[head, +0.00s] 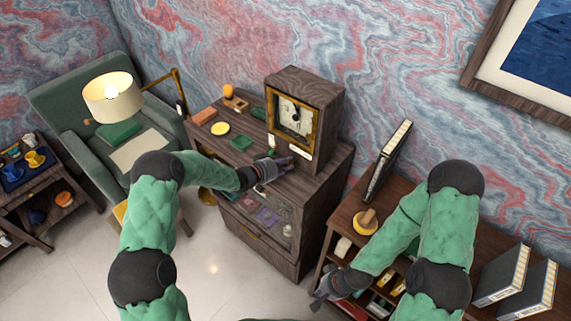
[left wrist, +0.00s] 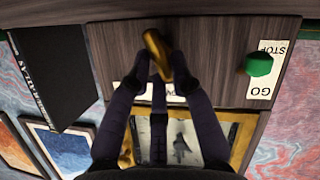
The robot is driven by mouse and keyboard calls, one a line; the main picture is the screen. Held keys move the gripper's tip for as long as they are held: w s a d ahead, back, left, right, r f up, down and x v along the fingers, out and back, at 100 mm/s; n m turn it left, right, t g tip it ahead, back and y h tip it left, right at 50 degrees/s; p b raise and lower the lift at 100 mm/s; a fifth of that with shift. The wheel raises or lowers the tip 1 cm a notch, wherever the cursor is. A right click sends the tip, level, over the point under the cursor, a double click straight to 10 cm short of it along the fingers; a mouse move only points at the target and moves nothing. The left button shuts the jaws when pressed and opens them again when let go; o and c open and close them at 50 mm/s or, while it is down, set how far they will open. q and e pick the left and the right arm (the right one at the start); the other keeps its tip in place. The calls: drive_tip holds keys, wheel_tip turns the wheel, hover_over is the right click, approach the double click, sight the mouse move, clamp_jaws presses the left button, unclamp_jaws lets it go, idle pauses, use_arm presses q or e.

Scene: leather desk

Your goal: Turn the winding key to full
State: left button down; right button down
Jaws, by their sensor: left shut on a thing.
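A wooden clock (head: 297,108) with a gold-framed dial stands on the dark wooden cabinet. My left gripper (head: 284,163) is at the clock's lower front. In the left wrist view, which is upside down, the left gripper (left wrist: 158,72) is shut on a gold winding key (left wrist: 153,43), its fingers on both sides of it. The gripper hides the key in the head view. A green knob (left wrist: 258,64) sits on a white label reading STOP and GO. The key's label is mostly covered by the fingers. My right gripper (head: 322,293) hangs by the low bookshelf, away from the clock; its jaws are unclear.
The cabinet top (head: 225,112) holds a yellow disc (head: 220,128), green pieces and a small wooden stand. An armchair (head: 75,105) and lamp stand at left.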

use_arm(q)
drive_tip(key=shift+s+d+f+m+t+y+b, duration=0.15)
drive_tip(key=shift+m+t+y+b, duration=0.35)
drive_tip(key=shift+b, duration=1.65)
drive_tip(key=shift+s+d+m+t+y+b, duration=0.1)
drive_tip(key=shift+m+y+b, duration=0.2)
drive_tip(key=shift+m+b, duration=1.25)
drive_tip(key=shift+s+d+f+n+t+y+b, duration=0.15)
drive_tip(key=shift+y+b, duration=0.25)
drive_tip(key=shift+b, duration=2.4)
drive_tip(key=shift+w+r+m+b, duration=0.15)
drive_tip(key=shift+m+b, duration=0.25)
drive_tip(key=shift+b, duration=0.65)
drive_tip(key=c, duration=1.1)
unclamp_jaws()
drive_tip(key=shift+r, duration=0.1)
drive_tip(key=v, duration=1.2)
drive_tip(key=shift+d, duration=0.15)
